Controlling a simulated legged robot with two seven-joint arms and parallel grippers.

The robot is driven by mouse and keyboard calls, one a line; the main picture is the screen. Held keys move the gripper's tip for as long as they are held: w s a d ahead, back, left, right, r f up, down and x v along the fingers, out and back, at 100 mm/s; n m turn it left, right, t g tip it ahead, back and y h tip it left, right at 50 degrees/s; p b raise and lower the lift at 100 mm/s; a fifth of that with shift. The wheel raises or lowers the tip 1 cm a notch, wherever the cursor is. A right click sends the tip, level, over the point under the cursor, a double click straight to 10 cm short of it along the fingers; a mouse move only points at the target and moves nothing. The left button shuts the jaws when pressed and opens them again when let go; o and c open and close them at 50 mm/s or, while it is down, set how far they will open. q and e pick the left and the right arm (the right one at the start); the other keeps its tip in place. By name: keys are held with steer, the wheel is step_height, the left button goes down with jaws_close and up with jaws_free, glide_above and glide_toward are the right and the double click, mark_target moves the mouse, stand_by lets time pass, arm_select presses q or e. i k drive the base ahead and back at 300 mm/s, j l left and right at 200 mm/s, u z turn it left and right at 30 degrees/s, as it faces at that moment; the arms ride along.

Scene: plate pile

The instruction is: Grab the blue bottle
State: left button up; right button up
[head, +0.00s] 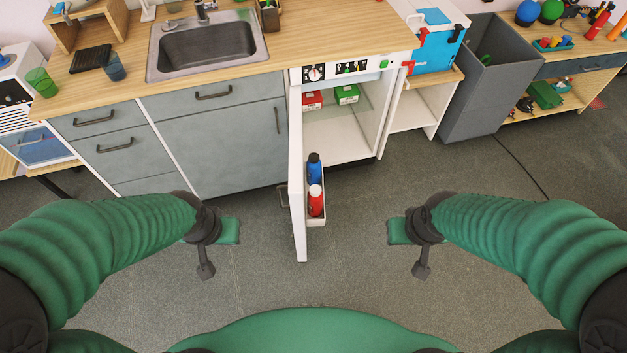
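The blue bottle (315,170) has a dark cap and stands upright in the door shelf of the open white cabinet. A red bottle (316,203) with a white cap stands right in front of it on the same shelf. My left gripper (230,231) is left of the cabinet door, apart from it. My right gripper (398,231) is right of the door shelf, apart from both bottles. I see nothing held in either gripper, but their finger openings do not show clearly.
The cabinet door (298,190) stands open towards me, between my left gripper and the bottles. Red (311,99) and green (347,94) boxes sit inside the cabinet. A grey bin (487,95) stands to the right. The floor (355,215) right of the door is clear.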

mark_target(314, 171)
steer(key=i+l+u, duration=0.1)
steer(key=i+l, duration=0.15)
steer(key=i+l+u, duration=0.1)
steer(key=i+l, duration=0.15)
steer(key=l, duration=0.15)
steer(key=i+l+u, duration=0.1)
steer(key=l, duration=0.25)
steer(key=i+l, duration=0.35)
steer(key=i+l+u, duration=0.15)
steer(key=l, duration=0.2)
steer(key=i+l+u, duration=0.1)
steer(key=i+l, duration=0.15)
steer(key=l, duration=0.15)
steer(key=i+l+u, duration=0.1)
steer(key=l, duration=0.3)
steer(key=i, duration=0.1)
